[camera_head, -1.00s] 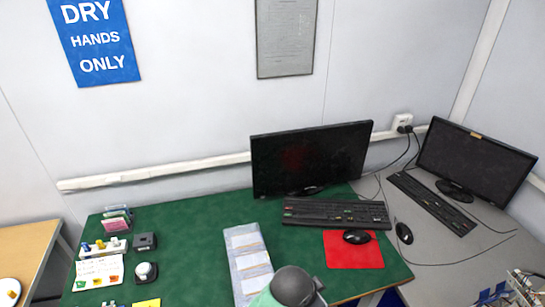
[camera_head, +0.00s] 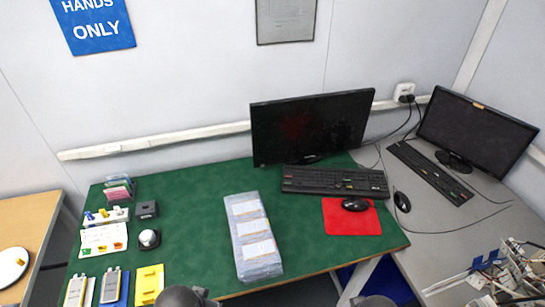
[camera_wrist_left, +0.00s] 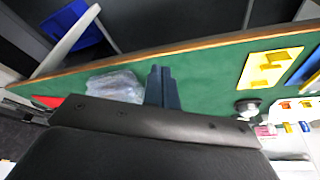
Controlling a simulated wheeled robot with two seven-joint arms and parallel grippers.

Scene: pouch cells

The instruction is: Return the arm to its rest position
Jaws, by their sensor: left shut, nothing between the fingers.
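My left gripper (camera_wrist_left: 163,88) shows in the left wrist view as dark fingers closed together over the green bench top (camera_wrist_left: 210,70). Nothing is between them. A clear plastic-wrapped pack (camera_wrist_left: 115,86) lies on the bench beside the fingers in that view, apart from them. In the head view, the same long pack (camera_head: 252,238) with white labels lies flat on the green bench. Dark rounded parts of my arms show at the bottom edge of the head view. Neither gripper's fingers show in the head view, and my right gripper is out of sight.
A yellow holder (camera_head: 149,284), silver pouch cells (camera_head: 110,287) and small trays stand at the bench's left. A monitor (camera_head: 312,128), keyboard (camera_head: 335,182) and red mouse mat (camera_head: 352,217) are at the right. Bench space between pack and left-hand items is clear.

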